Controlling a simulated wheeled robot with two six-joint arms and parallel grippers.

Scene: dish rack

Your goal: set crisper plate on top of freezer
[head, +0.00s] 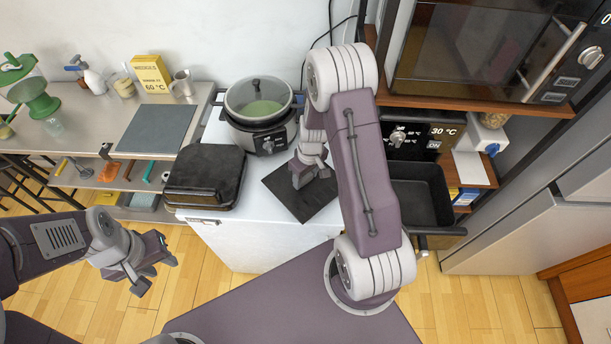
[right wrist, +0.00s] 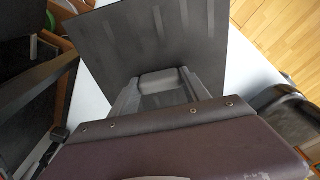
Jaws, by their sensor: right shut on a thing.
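The crisper plate is a thin dark square plate (head: 325,207). It lies over the right part of the top of the white freezer (head: 250,240), and I cannot tell whether it touches that top. My right gripper (head: 312,180) is shut on the plate from above, its fingers hiding the grasped part. In the right wrist view the plate (right wrist: 140,35) stretches out beyond the fingers (right wrist: 165,88), with white freezer top on both sides. My left gripper (head: 158,273) is open and empty, left of the freezer above the floor.
A black closed appliance (head: 206,177) sits on the freezer's left part, and a cooker with a glass lid (head: 259,115) at its back. An air fryer with an open black drawer (head: 420,195) is at the right. A shelf with a microwave (head: 485,45) overhangs the back right.

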